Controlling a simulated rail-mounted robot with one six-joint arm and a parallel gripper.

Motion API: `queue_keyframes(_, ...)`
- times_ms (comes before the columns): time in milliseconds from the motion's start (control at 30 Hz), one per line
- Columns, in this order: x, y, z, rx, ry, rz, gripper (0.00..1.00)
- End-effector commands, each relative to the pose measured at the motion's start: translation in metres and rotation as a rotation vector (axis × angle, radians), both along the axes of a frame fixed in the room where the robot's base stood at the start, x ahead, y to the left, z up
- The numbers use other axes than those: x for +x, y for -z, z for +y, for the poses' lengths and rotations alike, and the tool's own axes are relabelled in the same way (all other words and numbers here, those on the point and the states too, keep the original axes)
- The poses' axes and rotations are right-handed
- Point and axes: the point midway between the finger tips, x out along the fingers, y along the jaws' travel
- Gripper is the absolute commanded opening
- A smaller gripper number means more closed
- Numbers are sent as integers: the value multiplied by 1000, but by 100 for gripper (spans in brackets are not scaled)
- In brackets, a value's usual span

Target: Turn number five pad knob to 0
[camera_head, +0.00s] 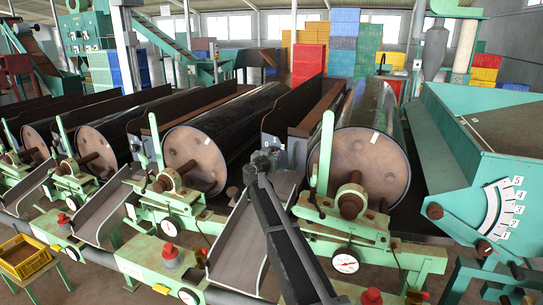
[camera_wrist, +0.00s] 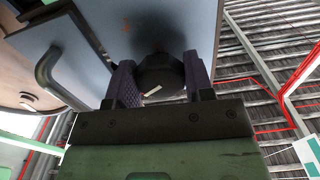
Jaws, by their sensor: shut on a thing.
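My gripper (camera_wrist: 161,72) is shut on a round black knob (camera_wrist: 160,78) in the wrist view, one dark textured finger on each side. The knob has a short white mark on its face, lying tilted, lower left to upper right. It sits against a blue-grey panel (camera_wrist: 85,40). In the head view my gripper (camera_head: 263,161) is at the end of my dark arm, in front of the panel between two drums.
A large drum (camera_head: 358,165) stands right of my gripper and another drum (camera_head: 194,160) to its left. A green upright lever (camera_head: 325,152) is close on the right. A grey chute (camera_head: 238,250) lies below. A numbered scale plate (camera_head: 499,209) is at far right.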

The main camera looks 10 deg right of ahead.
Motion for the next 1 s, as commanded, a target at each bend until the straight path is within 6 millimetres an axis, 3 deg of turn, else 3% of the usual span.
queue_keyframes(267, -1, 0, -1, -128, 1, 75, 24)
queue_keyframes(1000, -2, -1, -3, -722, 1, 423, 24)
